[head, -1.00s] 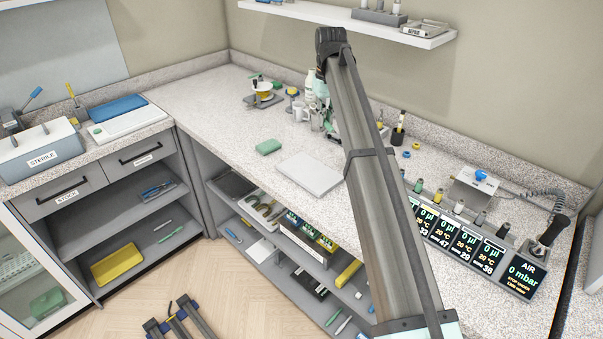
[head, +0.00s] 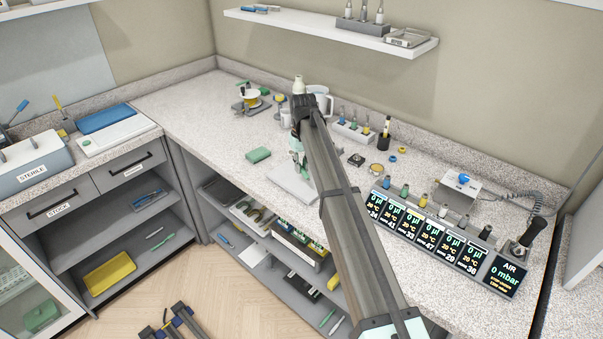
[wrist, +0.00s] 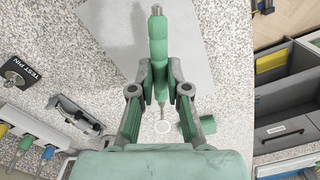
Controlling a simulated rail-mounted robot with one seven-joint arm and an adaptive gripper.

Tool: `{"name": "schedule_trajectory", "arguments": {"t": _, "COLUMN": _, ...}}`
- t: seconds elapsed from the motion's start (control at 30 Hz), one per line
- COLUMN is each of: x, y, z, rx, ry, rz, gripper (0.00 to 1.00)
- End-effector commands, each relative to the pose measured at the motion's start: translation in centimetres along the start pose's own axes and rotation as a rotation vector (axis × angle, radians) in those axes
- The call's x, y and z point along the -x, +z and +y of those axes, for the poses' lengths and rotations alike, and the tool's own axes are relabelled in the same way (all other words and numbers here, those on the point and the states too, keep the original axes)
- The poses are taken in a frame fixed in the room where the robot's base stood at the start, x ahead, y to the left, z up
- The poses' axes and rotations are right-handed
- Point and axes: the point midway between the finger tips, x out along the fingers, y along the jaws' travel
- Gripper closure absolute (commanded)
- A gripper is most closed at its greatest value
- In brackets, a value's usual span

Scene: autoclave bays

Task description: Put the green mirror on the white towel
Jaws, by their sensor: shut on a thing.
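The green mirror (wrist: 158,40) has a thick green handle, a thin metal neck and a small round head. My gripper (wrist: 160,72) is shut on its handle in the wrist view. The white towel (wrist: 206,45) is a flat pale rectangle beneath the gripper and mirror. In the head view the towel (head: 285,178) lies near the counter's front edge, partly hidden by my arm. My gripper (head: 298,155) is over it there. The mirror is hard to make out in the head view, and whether it touches the towel I cannot tell.
A green block (head: 258,155) lies left of the towel; a white mug (head: 320,100) stands behind my arm. A rack of colored tools (head: 352,132) and control displays (head: 440,235) are to the right.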

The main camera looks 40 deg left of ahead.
Motion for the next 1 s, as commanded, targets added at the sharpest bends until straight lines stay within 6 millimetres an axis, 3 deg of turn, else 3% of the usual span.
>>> {"name": "schedule_trajectory", "arguments": {"t": 0.23, "x": -1.4, "y": 0.1, "z": 0.0, "rx": 0.000, "ry": 0.000, "rz": -0.002, "gripper": 1.00}}
{"name": "schedule_trajectory", "arguments": {"t": 0.5, "x": -4.6, "y": 0.0, "z": 0.1, "rx": 0.000, "ry": 0.000, "rz": -0.001, "gripper": 1.00}}
{"name": "schedule_trajectory", "arguments": {"t": 0.87, "x": -5.1, "y": 0.0, "z": 0.1, "rx": 0.000, "ry": 0.000, "rz": 0.000, "gripper": 1.00}}
{"name": "schedule_trajectory", "arguments": {"t": 0.9, "x": -5.1, "y": 0.0, "z": 0.1, "rx": 0.000, "ry": 0.000, "rz": 0.000, "gripper": 0.78}}
{"name": "schedule_trajectory", "arguments": {"t": 0.93, "x": -5.1, "y": 0.0, "z": 0.1, "rx": 0.000, "ry": 0.000, "rz": 0.000, "gripper": 0.67}}
{"name": "schedule_trajectory", "arguments": {"t": 0.97, "x": -5.0, "y": 0.0, "z": 0.1, "rx": 0.000, "ry": 0.000, "rz": 0.000, "gripper": 0.60}}
{"name": "schedule_trajectory", "arguments": {"t": 1.0, "x": -5.0, "y": 0.0, "z": 0.1, "rx": 0.000, "ry": 0.000, "rz": 0.000, "gripper": 0.60}}
